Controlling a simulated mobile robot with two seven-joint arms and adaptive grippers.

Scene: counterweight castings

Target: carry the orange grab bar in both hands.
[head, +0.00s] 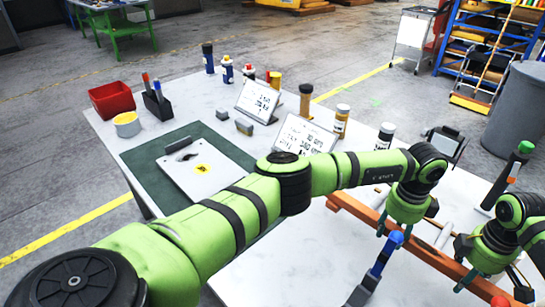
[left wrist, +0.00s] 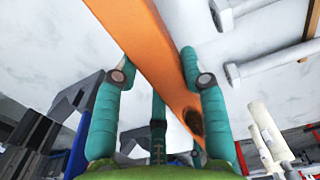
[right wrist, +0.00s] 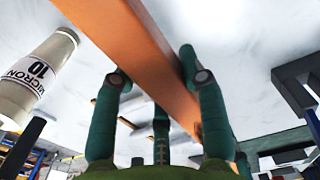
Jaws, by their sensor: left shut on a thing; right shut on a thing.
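The orange grab bar (head: 432,254) runs diagonally across the right part of the white table in the head view, its far left end beyond my left gripper. My left gripper (head: 395,228) is shut on the bar toward that end. In the left wrist view the bar (left wrist: 150,45) passes between its green fingers. My right gripper (head: 488,278) is shut on the bar nearer the lower right. In the right wrist view the bar (right wrist: 125,40) lies between its fingers. My grippers hide parts of the bar. I cannot tell how high it is above the table.
A blue-handled clamp (head: 380,262) stands close in front of the bar. Bottles (head: 386,133) and sign cards (head: 303,135) stand behind my left arm. A green-capped bottle (head: 510,175) is at the right edge. A green mat (head: 150,165) lies left, and a grey bin (head: 515,112) stands beyond the table.

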